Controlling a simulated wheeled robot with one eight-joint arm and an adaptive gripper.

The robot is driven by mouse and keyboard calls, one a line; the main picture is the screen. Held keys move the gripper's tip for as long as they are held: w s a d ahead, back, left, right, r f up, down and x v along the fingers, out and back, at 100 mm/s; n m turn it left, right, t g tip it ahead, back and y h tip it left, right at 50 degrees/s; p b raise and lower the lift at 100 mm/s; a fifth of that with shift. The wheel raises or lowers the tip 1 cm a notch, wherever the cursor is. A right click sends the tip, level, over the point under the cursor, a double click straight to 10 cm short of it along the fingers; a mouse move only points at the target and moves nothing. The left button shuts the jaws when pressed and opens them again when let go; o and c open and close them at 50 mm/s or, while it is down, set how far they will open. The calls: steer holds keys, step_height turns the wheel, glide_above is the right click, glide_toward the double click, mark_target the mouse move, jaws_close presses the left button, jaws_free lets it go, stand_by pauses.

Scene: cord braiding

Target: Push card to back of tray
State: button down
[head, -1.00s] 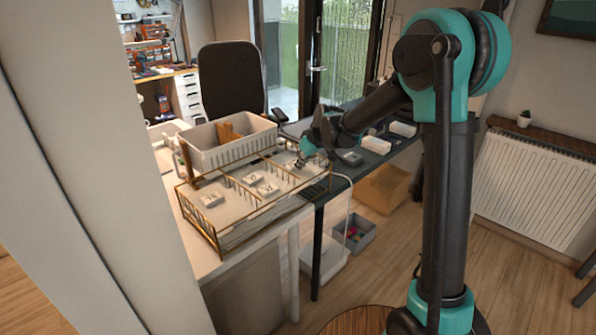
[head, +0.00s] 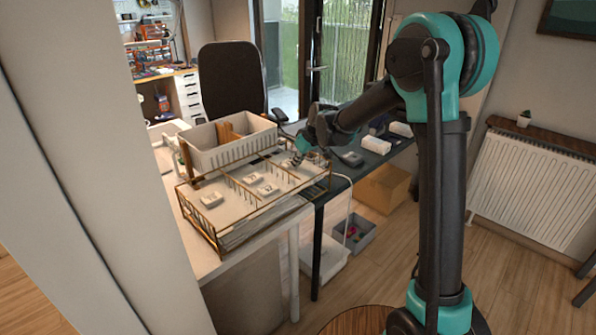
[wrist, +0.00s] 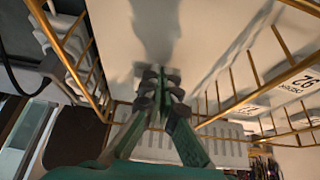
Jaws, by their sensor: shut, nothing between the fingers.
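The wire tray (head: 222,234) has brass-coloured rails and thin dividers and stands on the white table's near right part. Small white numbered cards lie in it: one in the left bay (head: 211,199) and two in the middle bay, a rear one (head: 252,179) and a front one (head: 267,190). My gripper (head: 296,160) is low over the right bay, fingers down. In the wrist view my gripper (wrist: 158,88) is shut and empty, between brass rails over a pale surface. A card marked 26 (wrist: 297,82) lies beyond a divider. Any card directly at my fingertips is hidden.
A white slatted basket (head: 235,153) with wooden pieces stands behind the tray. A dark table (head: 345,172) with small white and grey boxes adjoins on the right. An office chair (head: 233,85) stands behind.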

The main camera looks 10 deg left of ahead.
mark_target(280, 161)
steer(key=shift+w+a, duration=0.8)
steer(key=shift+a, duration=0.2)
steer(key=shift+w+a, duration=0.75)
steer(key=shift+a, duration=0.25)
steer(key=shift+w+a, duration=0.8)
steer(key=shift+a, duration=0.2)
stand_by(0.8)
steer(key=shift+r, duration=0.1)
steer(key=shift+v, duration=2.85)
steer(key=shift+s+d, duration=0.1)
steer(key=shift+d, duration=0.05)
